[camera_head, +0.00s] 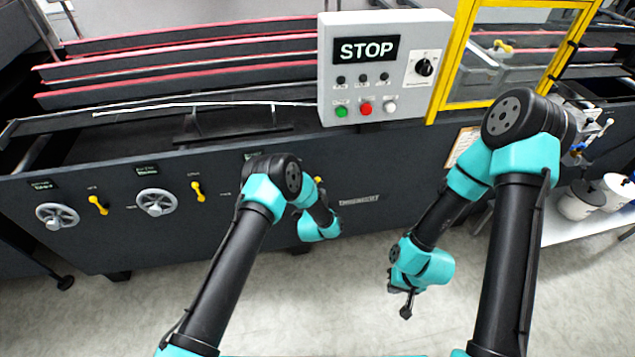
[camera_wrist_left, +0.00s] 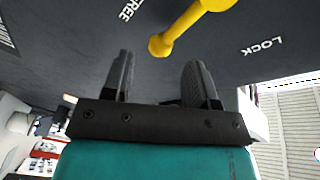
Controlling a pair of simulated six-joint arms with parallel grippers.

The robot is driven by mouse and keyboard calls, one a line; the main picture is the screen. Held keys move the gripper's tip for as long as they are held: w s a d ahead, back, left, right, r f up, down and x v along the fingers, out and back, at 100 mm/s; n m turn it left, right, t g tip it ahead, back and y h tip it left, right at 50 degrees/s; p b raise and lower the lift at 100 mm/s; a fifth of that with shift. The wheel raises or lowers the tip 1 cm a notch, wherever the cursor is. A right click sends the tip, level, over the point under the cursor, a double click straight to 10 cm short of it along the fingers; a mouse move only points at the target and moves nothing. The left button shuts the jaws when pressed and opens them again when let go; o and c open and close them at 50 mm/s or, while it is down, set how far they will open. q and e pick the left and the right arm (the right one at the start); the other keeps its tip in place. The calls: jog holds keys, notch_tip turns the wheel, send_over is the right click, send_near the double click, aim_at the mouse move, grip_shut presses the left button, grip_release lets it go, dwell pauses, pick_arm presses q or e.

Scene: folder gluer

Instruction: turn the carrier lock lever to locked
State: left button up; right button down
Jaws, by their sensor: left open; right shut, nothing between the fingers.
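The yellow carrier lock lever (camera_wrist_left: 185,28) shows large in the left wrist view, cut off by the top edge. Its rounded end points down-left, nearer the word FREE than the word LOCK in that picture. My left gripper (camera_wrist_left: 158,78) is open, its two dark fingers apart on either side of the line of the lever's end, with nothing visibly held. I cannot tell how deep the gap to the lever is. In the head view, a small yellow bit (camera_head: 318,180) shows beside my left arm, which hides the left fingers. My right gripper (camera_head: 406,306) is shut and empty above the floor.
The dark machine panel (camera_head: 360,180) also carries other yellow levers (camera_head: 98,205) (camera_head: 197,191) and handwheels (camera_head: 57,215) (camera_head: 155,202) to the left. A grey control box (camera_head: 385,60) and yellow guard frame (camera_head: 455,60) stand above. Floor between my arms is clear.

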pick_arm(q)
jog(key=shift+w+d, duration=0.2)
jog(key=shift+w, duration=1.8)
grip_shut()
